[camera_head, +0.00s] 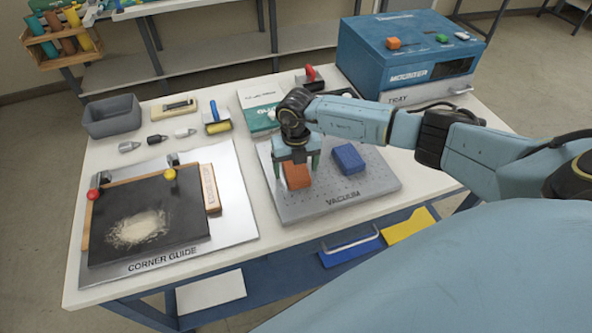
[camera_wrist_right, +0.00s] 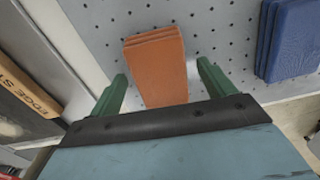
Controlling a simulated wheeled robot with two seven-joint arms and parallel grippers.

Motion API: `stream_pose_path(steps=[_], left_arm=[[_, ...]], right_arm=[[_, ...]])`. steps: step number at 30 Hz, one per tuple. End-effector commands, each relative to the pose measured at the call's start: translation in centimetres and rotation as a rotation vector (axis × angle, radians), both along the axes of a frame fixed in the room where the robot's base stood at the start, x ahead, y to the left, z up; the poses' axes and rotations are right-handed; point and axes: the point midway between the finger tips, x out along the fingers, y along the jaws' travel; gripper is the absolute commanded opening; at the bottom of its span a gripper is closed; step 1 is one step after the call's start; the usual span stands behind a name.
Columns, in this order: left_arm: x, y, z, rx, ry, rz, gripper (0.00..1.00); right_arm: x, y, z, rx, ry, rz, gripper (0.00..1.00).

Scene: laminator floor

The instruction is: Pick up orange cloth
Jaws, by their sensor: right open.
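The orange cloth (camera_head: 297,176) is a folded stack on the grey perforated vacuum plate (camera_head: 350,200), near its left side. In the right wrist view the orange cloth (camera_wrist_right: 157,68) stands out ahead, its near end reaching between the two green fingers. My right gripper (camera_head: 296,165) is over the orange cloth, pointing down. In the right wrist view my right gripper (camera_wrist_right: 162,88) is open, one finger on each side of the cloth, with gaps to both. I cannot tell its exact height above the plate. My left gripper is not in view.
A folded blue cloth (camera_head: 348,159) lies right of the orange one on the same plate. The corner guide (camera_head: 240,222) with a dark sheet is to the left, with a wooden edge stop (camera_head: 210,188) close by. A blue machine (camera_head: 410,50) stands at the back right.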

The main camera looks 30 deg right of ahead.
Motion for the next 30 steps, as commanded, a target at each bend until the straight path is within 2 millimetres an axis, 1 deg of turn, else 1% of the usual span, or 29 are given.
stream_pose_path(steps=[2,8,11,19,20,26,28,30], left_arm=[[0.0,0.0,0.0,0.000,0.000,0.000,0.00],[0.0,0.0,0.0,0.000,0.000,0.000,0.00],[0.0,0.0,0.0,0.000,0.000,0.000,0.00],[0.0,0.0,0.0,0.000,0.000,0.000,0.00],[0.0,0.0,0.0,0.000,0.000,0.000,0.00],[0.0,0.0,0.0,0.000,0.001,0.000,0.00],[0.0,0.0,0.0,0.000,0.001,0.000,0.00],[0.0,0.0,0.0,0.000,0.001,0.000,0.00]], right_arm=[[-0.1,0.0,-0.5,-0.001,0.001,0.000,0.82],[0.0,0.0,-0.5,-0.001,0.000,0.001,0.82],[0.0,0.0,-0.5,-0.001,0.000,0.000,0.70],[0.0,0.0,-0.5,0.000,0.000,0.000,0.35],[0.0,0.0,-0.5,0.000,0.000,0.000,0.33],[0.0,0.0,-0.3,0.000,-0.001,0.000,0.33],[0.1,0.0,0.1,0.000,-0.002,0.000,0.33],[0.1,0.0,1.0,0.001,-0.003,0.000,0.33]])
